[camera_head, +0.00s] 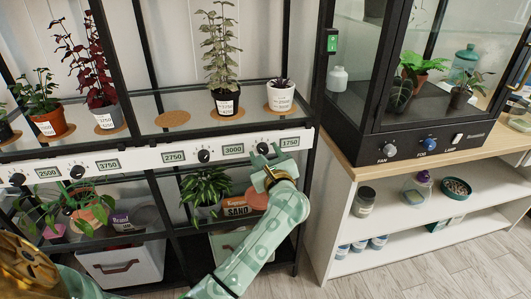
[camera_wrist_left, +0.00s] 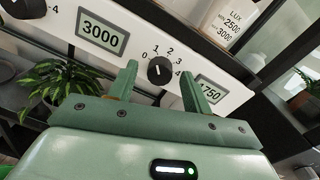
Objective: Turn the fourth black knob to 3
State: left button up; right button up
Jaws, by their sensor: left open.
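The fourth black knob (camera_head: 262,147) is on the white shelf panel (camera_head: 130,163), between displays reading 3000 (camera_head: 233,149) and 1750 (camera_head: 290,142). In the left wrist view the knob (camera_wrist_left: 160,70) shows with its printed scale 0 to 4 around it. Its small pale mark faces roughly up the panel; the exact number is hard to tell. My left gripper (camera_head: 266,156) is open in front of the panel, its two fingers on either side of the knob in the wrist view. Contact with the knob cannot be told. My right gripper is not in view.
Other black knobs sit left along the panel, such as the third (camera_head: 204,155). Potted plants stand on the glass shelf above, including a white pot (camera_head: 280,96). A glass cabinet (camera_head: 400,125) stands right.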

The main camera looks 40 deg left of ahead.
pick_arm(q)
jog(key=c, duration=1)
jog(key=shift+o, duration=0.2)
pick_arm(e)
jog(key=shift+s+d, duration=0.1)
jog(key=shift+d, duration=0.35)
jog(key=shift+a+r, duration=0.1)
